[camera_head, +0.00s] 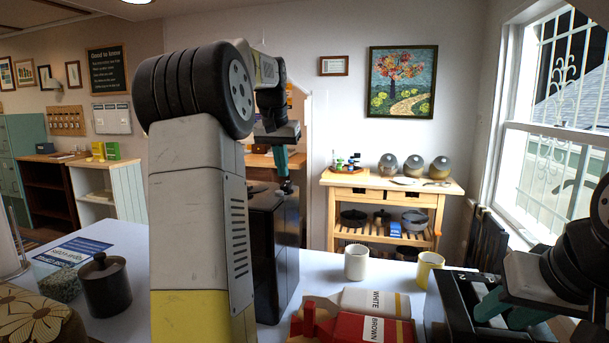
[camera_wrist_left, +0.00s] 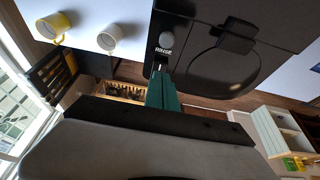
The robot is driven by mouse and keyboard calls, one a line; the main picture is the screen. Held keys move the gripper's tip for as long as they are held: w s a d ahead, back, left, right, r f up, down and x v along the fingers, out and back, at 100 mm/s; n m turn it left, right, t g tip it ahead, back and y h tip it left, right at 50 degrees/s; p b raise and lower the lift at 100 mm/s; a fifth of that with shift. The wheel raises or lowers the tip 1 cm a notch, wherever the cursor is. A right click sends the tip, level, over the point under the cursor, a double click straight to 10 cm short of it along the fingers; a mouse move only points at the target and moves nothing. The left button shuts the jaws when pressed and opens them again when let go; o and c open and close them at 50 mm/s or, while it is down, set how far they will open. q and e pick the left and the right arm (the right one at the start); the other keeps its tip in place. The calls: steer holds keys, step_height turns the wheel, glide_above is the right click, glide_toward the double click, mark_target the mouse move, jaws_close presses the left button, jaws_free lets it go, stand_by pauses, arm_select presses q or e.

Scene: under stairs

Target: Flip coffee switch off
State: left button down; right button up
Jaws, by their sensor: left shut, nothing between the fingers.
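The black coffee machine (camera_head: 278,240) stands on the white table, partly hidden behind my left arm. In the left wrist view its dark top (camera_wrist_left: 255,22) shows a round grey knob (camera_wrist_left: 166,41) beside the word RINSE and a rounded dark lid. My left gripper (camera_head: 283,177) points down at the machine's top, its teal fingers together and empty. In the left wrist view the fingertips (camera_wrist_left: 160,75) are close to the RINSE label; contact and the switch position cannot be told. My right gripper (camera_head: 508,312) is at the lower right, teal fingers apart, with nothing seen between them.
A white mug (camera_head: 356,262) and a yellow mug (camera_head: 429,268) stand right of the machine. WHITE and BROWN boxes (camera_head: 372,327) lie in front. A dark lidded jar (camera_head: 106,286) stands at the left. A wooden cart (camera_head: 390,188) is behind, and a window is at the right.

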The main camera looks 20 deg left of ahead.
mark_target(288, 181)
arm_select(q)
steer(key=v, duration=0.5)
steer(key=shift+w, duration=0.1)
step_height(288, 181, up, 7)
steer(key=shift+d+f, duration=0.15)
steer(key=shift+f, duration=0.1)
steer(key=shift+f, duration=0.1)
stand_by(0.3)
steer(key=x, duration=1.3)
steer(key=shift+s+f, duration=0.2)
steer(key=shift+f, duration=0.25)
